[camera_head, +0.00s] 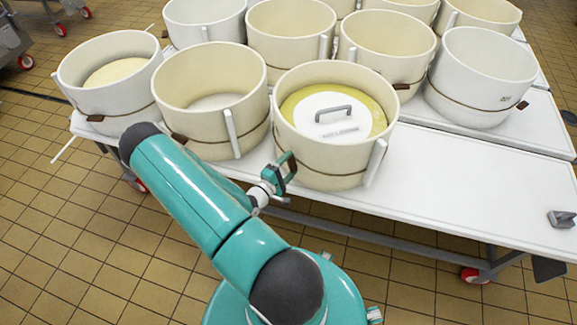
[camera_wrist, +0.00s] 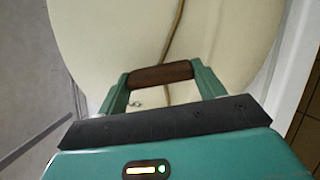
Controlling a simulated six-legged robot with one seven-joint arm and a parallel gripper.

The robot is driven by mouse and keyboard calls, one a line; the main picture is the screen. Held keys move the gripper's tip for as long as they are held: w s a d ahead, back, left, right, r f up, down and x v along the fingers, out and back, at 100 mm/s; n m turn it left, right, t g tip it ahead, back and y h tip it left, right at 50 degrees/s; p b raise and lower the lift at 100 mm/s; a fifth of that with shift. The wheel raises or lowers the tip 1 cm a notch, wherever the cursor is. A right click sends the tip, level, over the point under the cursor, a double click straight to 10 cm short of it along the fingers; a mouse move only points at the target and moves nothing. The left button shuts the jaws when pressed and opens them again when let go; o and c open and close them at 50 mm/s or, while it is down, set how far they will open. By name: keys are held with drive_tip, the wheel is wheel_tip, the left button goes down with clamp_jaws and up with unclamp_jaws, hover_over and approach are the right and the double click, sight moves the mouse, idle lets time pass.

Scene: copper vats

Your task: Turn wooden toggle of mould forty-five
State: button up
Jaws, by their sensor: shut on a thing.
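The cream mould (camera_head: 325,165) at the front of the table holds a white lid with a grey handle (camera_head: 333,112) on yellow content. Its wall also fills the wrist view (camera_wrist: 105,45). My gripper (camera_head: 283,168) is at the front left of this mould's wall. In the wrist view, the dark wooden toggle (camera_wrist: 161,75) lies crosswise between my two green fingertips, which are shut on its ends. A brown cord (camera_wrist: 174,35) runs along the wall to the toggle. In the head view my gripper mostly hides the toggle. No number forty-five is readable.
Several other moulds stand close by; an open one (camera_head: 207,95) is just left, with its own toggle (camera_head: 179,138). The white table (camera_head: 450,185) is clear to the right, except for a grey handle-like piece (camera_head: 562,218) at its edge. Tiled floor lies in front.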

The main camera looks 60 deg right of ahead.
drive_tip(key=shift+m, duration=1.6)
drive_tip(key=o, duration=1)
drive_tip(key=v, duration=1.4)
drive_tip(key=shift+d+r, duration=0.1)
